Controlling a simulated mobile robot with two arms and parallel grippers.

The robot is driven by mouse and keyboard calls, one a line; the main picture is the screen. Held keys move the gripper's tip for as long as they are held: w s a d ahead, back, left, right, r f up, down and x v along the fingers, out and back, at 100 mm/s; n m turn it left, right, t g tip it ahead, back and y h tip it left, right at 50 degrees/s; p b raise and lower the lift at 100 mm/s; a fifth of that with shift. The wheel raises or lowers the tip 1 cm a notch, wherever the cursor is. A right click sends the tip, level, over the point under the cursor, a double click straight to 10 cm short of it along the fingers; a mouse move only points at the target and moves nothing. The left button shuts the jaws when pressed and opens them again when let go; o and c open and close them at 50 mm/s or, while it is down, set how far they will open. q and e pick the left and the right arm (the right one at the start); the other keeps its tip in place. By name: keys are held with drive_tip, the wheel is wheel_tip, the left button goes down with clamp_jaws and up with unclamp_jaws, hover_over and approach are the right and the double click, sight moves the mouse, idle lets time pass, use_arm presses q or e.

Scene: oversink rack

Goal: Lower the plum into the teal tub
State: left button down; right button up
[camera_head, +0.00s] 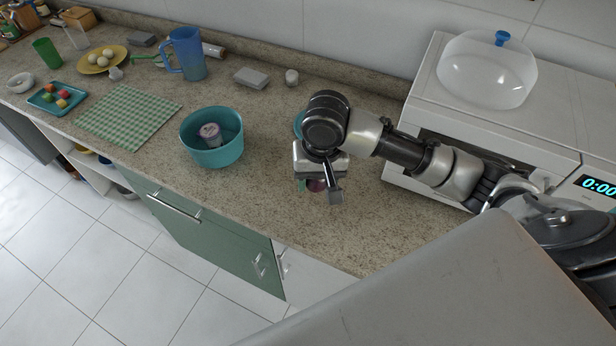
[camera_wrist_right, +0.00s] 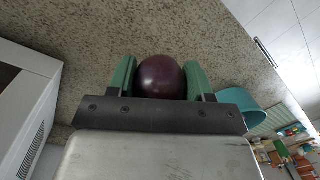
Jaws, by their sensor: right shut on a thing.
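The teal tub (camera_head: 226,155) stands on the counter left of my right gripper and holds a small cup with a purple lid (camera_head: 210,134). Part of the tub also shows in the right wrist view (camera_wrist_right: 240,107). My right gripper (camera_head: 318,187) is shut on the plum, between its green finger pads. The dark purple plum (camera_wrist_right: 161,77) shows clearly in the right wrist view; in the head view it is mostly hidden by the gripper. The gripper is to the right of the tub, apart from it. My left gripper is not in view.
A microwave (camera_head: 400,170) with a clear dome (camera_head: 487,72) on top stands at the right. A green checked cloth (camera_head: 128,114), a blue jug (camera_head: 187,55) and a tray of coloured cubes (camera_head: 57,97) are left of the tub. The counter between tub and gripper is clear.

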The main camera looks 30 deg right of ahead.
drive_tip(key=w+a+r+p, duration=0.2)
drive_tip(key=w+a+p, duration=0.15)
drive_tip(key=w, duration=0.35)
drive_tip(key=w+a+r+p, duration=0.3)
drive_tip(key=w+p, duration=0.2)
drive_tip(key=w, duration=0.2)
drive_tip(key=w+a+f+b, duration=0.2)
drive_tip(key=w+a+b, duration=0.1)
drive_tip(key=w+b, duration=0.3)
drive_tip(key=w+a+f+b, duration=0.1)
drive_tip(key=w+a+b, duration=0.2)
drive_tip(key=w+b, duration=0.4)
drive_tip(key=shift+f+b, duration=0.35)
drive_tip(key=shift+b, duration=0.7)
drive_tip(key=shift+f, duration=0.1)
